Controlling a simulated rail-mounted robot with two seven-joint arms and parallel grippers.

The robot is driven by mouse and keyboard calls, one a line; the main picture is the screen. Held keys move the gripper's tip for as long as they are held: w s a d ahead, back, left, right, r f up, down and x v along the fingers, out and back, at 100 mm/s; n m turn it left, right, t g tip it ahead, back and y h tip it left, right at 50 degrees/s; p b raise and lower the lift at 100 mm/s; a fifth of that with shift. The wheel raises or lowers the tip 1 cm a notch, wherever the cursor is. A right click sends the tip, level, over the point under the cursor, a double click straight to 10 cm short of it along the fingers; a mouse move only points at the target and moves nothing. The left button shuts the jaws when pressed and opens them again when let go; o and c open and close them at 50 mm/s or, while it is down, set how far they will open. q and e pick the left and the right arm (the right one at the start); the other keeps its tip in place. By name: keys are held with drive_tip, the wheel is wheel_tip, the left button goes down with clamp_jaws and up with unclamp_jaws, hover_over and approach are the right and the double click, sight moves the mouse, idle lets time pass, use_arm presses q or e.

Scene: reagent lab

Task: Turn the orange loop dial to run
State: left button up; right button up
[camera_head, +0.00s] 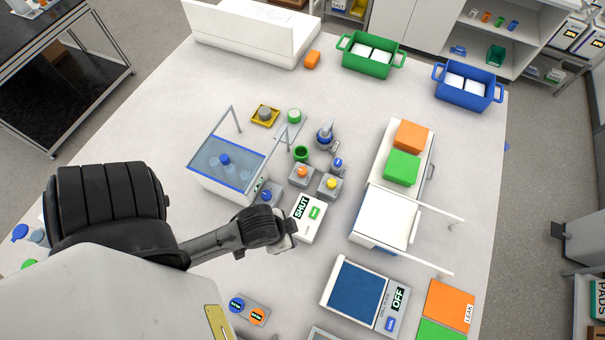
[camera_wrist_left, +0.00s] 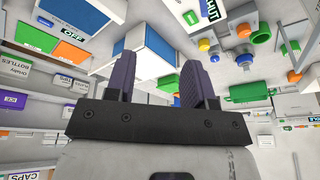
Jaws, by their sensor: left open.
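A small grey panel (camera_head: 244,317) lies on the table near the bottom of the head view. It carries a blue dial (camera_head: 237,305) on the left and an orange dial (camera_head: 257,317) on the right, each with a small dark label too small to read. My left gripper (camera_head: 286,236) is up and right of this panel in the head view, apart from it. Its two purple fingers are spread with nothing between them in the left wrist view (camera_wrist_left: 160,64). I cannot make out the dial panel in the left wrist view. My right gripper is not in view.
A white box marked SHUT (camera_head: 308,218) is close to my left gripper. A blue-topped unit marked OFF (camera_head: 357,291) stands right of the panel. A water bath (camera_head: 210,180) and several small coloured devices stand behind.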

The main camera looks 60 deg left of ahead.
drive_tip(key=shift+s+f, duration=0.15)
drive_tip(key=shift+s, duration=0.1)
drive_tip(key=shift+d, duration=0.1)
